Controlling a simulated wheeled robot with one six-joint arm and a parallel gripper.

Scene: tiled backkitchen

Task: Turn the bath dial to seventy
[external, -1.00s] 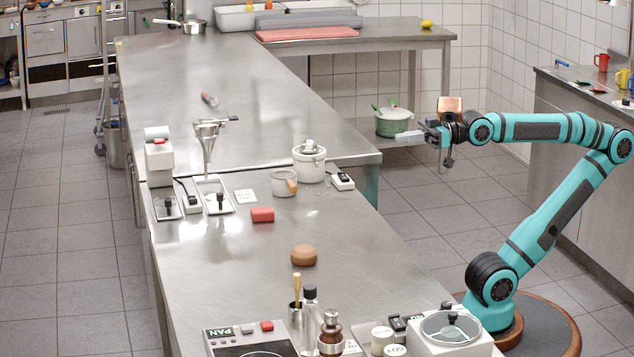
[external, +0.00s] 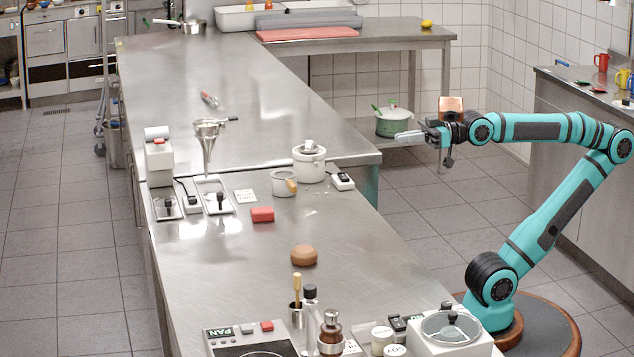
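A white box with a round glass lid and black knob (external: 452,328) stands at the near right end of the steel counter; it looks like the bath. Small dark controls (external: 398,323) sit just left of it, too small to read, and I cannot tell which part is the dial. My gripper (external: 408,137) is in the air right of the counter, pointing left, well above and behind the bath and touching nothing. Its fingers are pale and seen nearly edge-on, so their opening cannot be told.
A pan station (external: 240,335), a clear bottle (external: 310,315) and a brown-topped jar (external: 331,332) crowd the near end. A brown round block (external: 304,255), a red block (external: 262,215) and a white lidded pot (external: 309,163) stand farther back. The counter's middle is mostly clear.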

